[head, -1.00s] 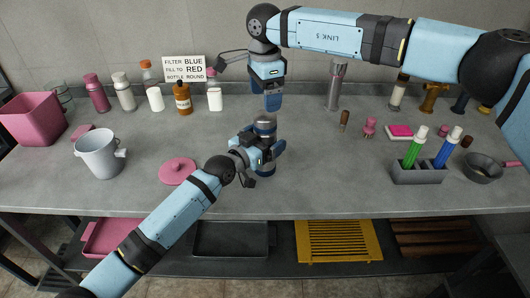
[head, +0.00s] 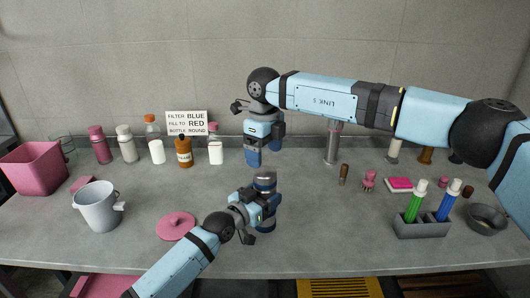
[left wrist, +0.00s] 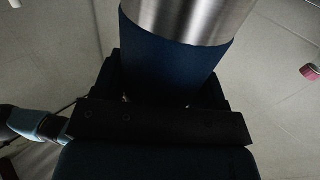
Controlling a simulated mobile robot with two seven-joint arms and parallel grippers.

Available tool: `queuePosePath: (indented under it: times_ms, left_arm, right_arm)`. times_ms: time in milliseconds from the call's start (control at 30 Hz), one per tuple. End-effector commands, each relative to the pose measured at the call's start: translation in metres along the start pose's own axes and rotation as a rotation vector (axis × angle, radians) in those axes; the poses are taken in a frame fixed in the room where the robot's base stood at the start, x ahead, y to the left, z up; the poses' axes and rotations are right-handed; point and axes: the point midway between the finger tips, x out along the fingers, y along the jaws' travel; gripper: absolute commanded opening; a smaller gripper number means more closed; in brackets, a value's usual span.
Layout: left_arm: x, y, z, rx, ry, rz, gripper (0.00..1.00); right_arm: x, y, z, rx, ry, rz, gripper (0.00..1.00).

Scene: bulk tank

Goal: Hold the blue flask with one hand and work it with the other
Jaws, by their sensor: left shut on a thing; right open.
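The blue flask (head: 265,182), with a silver metal upper part, is upright near the front middle of the bench. My left gripper (head: 263,207) is shut around its body from the left. In the left wrist view the flask's dark blue body (left wrist: 170,65) sits between the jaws, with the metal band (left wrist: 190,18) above. I cannot tell whether its base touches the bench. My right gripper (head: 252,158) points down, open and empty, just above and slightly left of the flask's top, apart from it.
The bench (head: 330,230) is clear around the flask. A pink lid (head: 177,225) and a grey pot (head: 98,207) are on the left. Several bottles and a sign (head: 187,123) stand behind. A holder (head: 421,228) with green and blue tubes is at right.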

Motion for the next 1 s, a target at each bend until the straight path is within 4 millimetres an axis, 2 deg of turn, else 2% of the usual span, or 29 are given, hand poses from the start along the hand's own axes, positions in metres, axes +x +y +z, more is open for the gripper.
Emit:
queuePosePath:
  times_ms: [600, 800, 1000]
  left_arm:
    - [-0.0001, 0.0, 0.0005, 0.0, -0.001, 0.0, 0.0]
    - [-0.0001, 0.0, 0.0005, 0.0, -0.001, 0.0, 0.0]
    - [-0.0001, 0.0, 0.0006, 0.0, -0.001, 0.0, 0.0]
  right_arm:
    - [-0.0002, -0.0004, -0.0001, 1.365, 0.0, 0.002, 0.84]
    - [0.0, -0.0009, -0.0006, 1.653, 0.0, 0.001, 0.84]
    - [0.0017, -0.001, -0.0006, 1.761, 0.0, 0.001, 0.84]
